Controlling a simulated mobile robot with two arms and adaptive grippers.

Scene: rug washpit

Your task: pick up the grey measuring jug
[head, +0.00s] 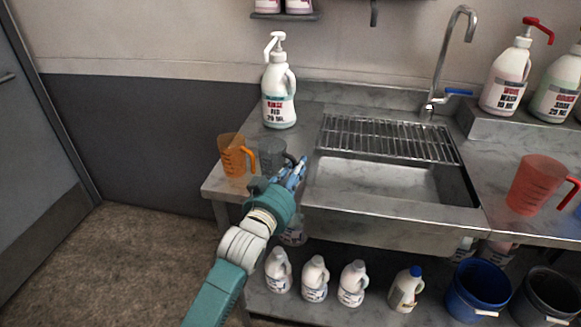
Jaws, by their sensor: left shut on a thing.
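The grey measuring jug (271,155) is translucent and stands on the left part of the steel counter, just right of the orange jug. My left gripper (297,165) reaches in from below and is shut at the jug's right side, where the handle is. The fingers and wrist hide the jug's lower right part. The jug looks upright; I cannot tell whether its base touches the counter. My right gripper does not show.
An orange jug (234,155) stands close on the left. A white pump bottle (279,95) stands behind. The sink with its wire rack (385,138) lies to the right, with a red jug (535,185) beyond. Bottles and buckets fill the lower shelf (380,312).

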